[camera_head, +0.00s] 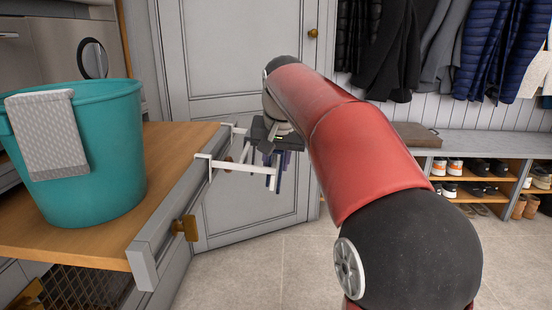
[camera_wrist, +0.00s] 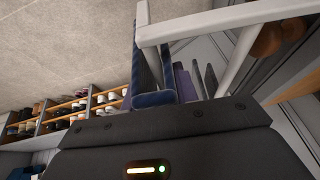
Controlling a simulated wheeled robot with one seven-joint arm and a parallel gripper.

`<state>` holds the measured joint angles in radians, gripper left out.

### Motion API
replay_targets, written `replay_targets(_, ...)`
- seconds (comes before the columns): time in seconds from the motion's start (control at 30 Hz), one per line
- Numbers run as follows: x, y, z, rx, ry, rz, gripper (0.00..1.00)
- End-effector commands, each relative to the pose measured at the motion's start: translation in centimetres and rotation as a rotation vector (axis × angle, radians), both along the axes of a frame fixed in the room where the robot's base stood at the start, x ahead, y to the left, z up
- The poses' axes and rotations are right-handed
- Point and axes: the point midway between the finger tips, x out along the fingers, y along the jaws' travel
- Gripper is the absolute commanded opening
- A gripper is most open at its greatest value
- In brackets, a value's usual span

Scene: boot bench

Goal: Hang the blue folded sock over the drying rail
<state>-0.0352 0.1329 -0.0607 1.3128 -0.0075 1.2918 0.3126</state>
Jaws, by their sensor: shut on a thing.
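The blue folded sock (camera_wrist: 152,99) is in my gripper's jaws, at the top edge of the dark gripper body in the wrist view. A dark blue length of it runs away from the gripper, right beside a white bar. In the head view my gripper (camera_head: 275,143) is at the outer end of the white drying rail (camera_head: 236,173), and narrow blue cloth (camera_head: 281,172) hangs below it. The rail also crosses the wrist view (camera_wrist: 215,20). I cannot tell whether the sock lies over the rail or only beside it. The fingertips are mostly hidden.
The rail juts from a wooden-topped cabinet (camera_head: 180,142) bearing a teal bucket (camera_head: 105,150) with a grey cloth (camera_head: 48,135) over its rim. A grey door (camera_head: 235,60) stands behind. Shoe shelves (camera_head: 475,180) and hanging coats are at right. Floor below the rail is clear.

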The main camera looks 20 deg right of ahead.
Motion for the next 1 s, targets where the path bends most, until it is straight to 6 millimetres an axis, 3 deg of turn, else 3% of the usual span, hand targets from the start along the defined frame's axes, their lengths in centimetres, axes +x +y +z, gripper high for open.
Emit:
replay_targets(0.3,0.0,-0.1,-1.4,-0.001,0.001,-0.003,0.08)
replay_targets(0.7,0.0,-0.1,-1.6,-0.001,0.001,-0.002,0.08)
replay_targets(0.73,0.0,-0.1,-1.6,-0.001,0.001,-0.002,0.34)
replay_targets(0.9,0.0,-0.1,-1.6,0.000,0.000,-0.001,0.55)
replay_targets(1.0,0.0,0.0,-1.6,0.000,0.000,-0.001,0.55)
